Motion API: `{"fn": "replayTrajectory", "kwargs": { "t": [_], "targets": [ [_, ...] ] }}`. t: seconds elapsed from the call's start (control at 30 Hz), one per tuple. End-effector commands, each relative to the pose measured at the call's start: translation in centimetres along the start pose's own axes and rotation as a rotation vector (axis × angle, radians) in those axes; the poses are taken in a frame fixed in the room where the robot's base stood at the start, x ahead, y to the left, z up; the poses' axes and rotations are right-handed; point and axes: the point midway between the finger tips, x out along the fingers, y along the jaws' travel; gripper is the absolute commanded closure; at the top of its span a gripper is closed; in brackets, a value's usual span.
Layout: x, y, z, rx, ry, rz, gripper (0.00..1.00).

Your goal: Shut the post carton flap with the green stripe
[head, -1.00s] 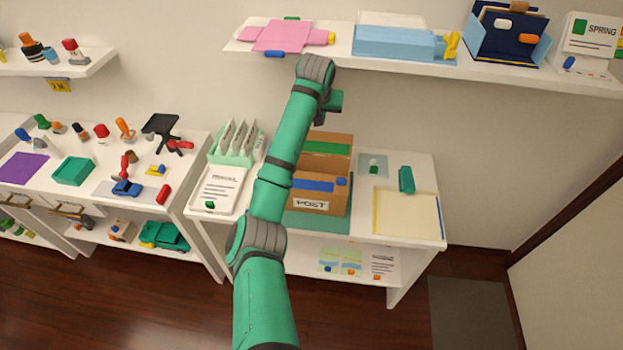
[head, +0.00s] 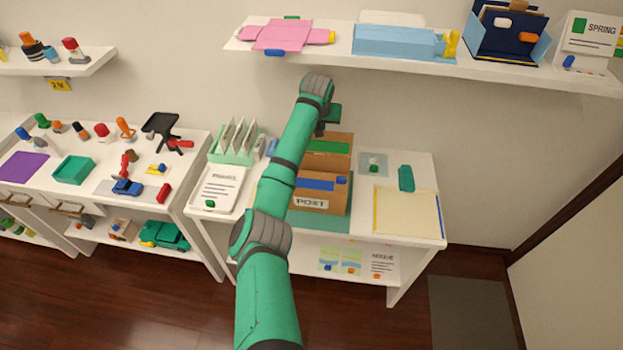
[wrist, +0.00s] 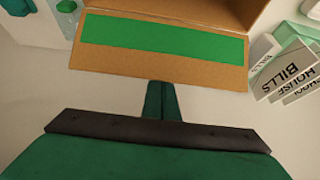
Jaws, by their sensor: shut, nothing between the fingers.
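The brown post carton (head: 335,200) stands on the right desk, with a white POST label and a blue stripe on its front side. Its flap with the green stripe (head: 328,147) stands raised at the back of the carton. In the wrist view the green-striped flap (wrist: 165,40) fills the upper middle, its free edge nearest my gripper. My gripper (wrist: 162,100) is shut and empty, its fingers close to that edge; I cannot tell whether they touch it. In the head view my gripper (head: 332,117) is above and behind the carton, partly hidden by my arm.
A wall shelf (head: 420,66) with pink and blue items runs above the desk. A green item (head: 406,179) and a cream sheet (head: 407,212) lie to the right.

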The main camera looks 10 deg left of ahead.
Motion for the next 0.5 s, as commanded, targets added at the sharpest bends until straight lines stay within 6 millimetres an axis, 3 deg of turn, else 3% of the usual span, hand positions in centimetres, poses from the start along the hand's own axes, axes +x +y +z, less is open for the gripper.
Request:
{"fn": "replayTrajectory", "kwargs": {
  "t": [0.5],
  "targets": [
    [0.63, -0.07, -0.01, -0.001, 0.000, 0.000, 1.00]
  ]
}}
